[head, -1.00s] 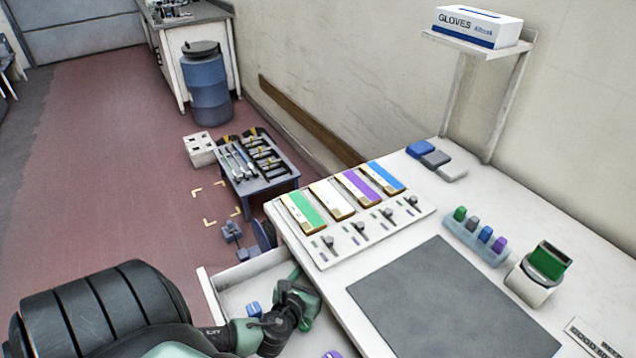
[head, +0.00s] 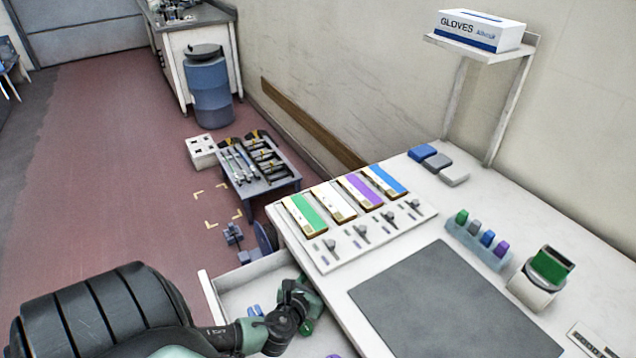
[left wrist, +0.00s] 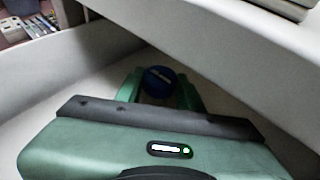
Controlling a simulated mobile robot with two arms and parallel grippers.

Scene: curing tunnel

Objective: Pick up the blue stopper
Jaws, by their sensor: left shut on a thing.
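My left gripper (head: 302,302) reaches into the open drawer (head: 233,280) at the desk's left front. The left wrist view shows its two green fingers (left wrist: 160,84) shut on a round, dark blue stopper (left wrist: 159,80), one finger on each side. Only the stopper's rounded end shows; its lower part is hidden. In the head view my arm and gripper hide the grip. A small blue thing (head: 255,310) also shows in the drawer beside my arm; I cannot tell what it is. My right gripper is not in view.
The drawer walls and desk edge (left wrist: 215,50) stand close around the gripper. On the desk are a rack (head: 470,248) with coloured stoppers, a panel with coloured strips (head: 340,240), a grey mat (head: 450,310) and a green-topped device (head: 540,280). The mat is clear.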

